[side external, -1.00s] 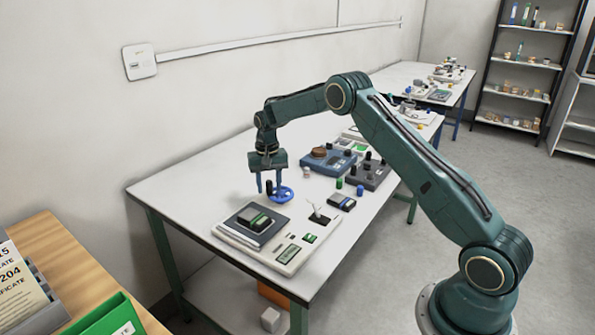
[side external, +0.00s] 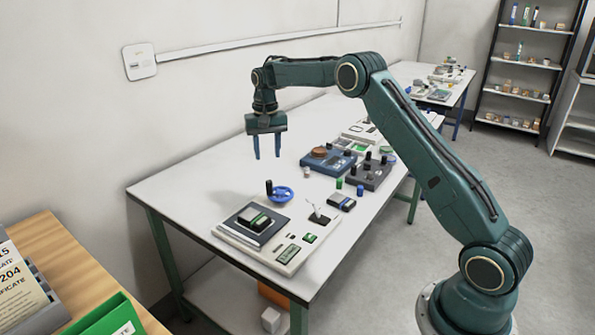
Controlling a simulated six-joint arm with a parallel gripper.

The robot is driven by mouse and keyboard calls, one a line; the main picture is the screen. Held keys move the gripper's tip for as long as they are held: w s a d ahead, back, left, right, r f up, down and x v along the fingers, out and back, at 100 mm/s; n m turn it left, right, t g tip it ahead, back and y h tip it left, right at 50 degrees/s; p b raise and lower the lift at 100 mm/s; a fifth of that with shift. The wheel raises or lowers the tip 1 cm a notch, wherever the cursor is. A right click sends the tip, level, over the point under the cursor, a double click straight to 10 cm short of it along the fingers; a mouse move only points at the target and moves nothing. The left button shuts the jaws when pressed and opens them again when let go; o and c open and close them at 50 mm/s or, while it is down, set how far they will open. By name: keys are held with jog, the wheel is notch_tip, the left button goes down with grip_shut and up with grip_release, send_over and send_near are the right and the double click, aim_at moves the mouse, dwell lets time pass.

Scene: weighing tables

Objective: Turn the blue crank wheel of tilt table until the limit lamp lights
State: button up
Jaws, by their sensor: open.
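The blue crank wheel (side external: 283,195) lies at the back edge of the beige tilt table (side external: 233,240), with a black upright crank handle (side external: 269,187) on its left side. A dark tilting plate (side external: 240,233) sits on the tilt table and carries a small dark block with a green side (side external: 258,222). My gripper (side external: 267,158) is open and empty, pointing down above the wheel and clear of it. A small green panel (side external: 310,238) and a grey-green display (side external: 288,254) are on the tilt table. I cannot make out which part is the limit lamp or whether it is lit.
A black box (side external: 342,202), a green cylinder (side external: 339,183) and a blue cylinder (side external: 360,190) stand right of the wheel. Blue (side external: 325,165) and dark grey (side external: 366,175) devices stand behind. The white tabletop (side external: 190,192) is clear to the left.

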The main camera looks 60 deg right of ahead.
jog(key=shift+r, duration=1.2)
jog(key=s+a+r+n+t, duration=0.1)
jog(key=s+a+r+n, duration=0.1)
jog(key=s+a+r, duration=0.5)
jog(key=s+a+r+n+t, duration=0.2)
jog(key=s+a+r, duration=0.2)
jog(key=s+r, duration=0.55)
jog(key=s+a+f+n+t, duration=0.1)
jog(key=s+f, duration=0.1)
jog(key=s, duration=0.6)
jog(key=s+a+f+n, duration=0.1)
jog(key=s+a+f, duration=0.1)
jog(key=s, duration=0.6)
jog(key=s+a+f+n+t, duration=0.1)
jog(key=s+a+f, duration=0.1)
jog(key=s, duration=0.6)
jog(key=shift+a+n+t, duration=0.25)
jog(key=shift+n+t, duration=0.05)
jog(key=shift+n, duration=0.1)
jog(key=shift+w, duration=0.1)
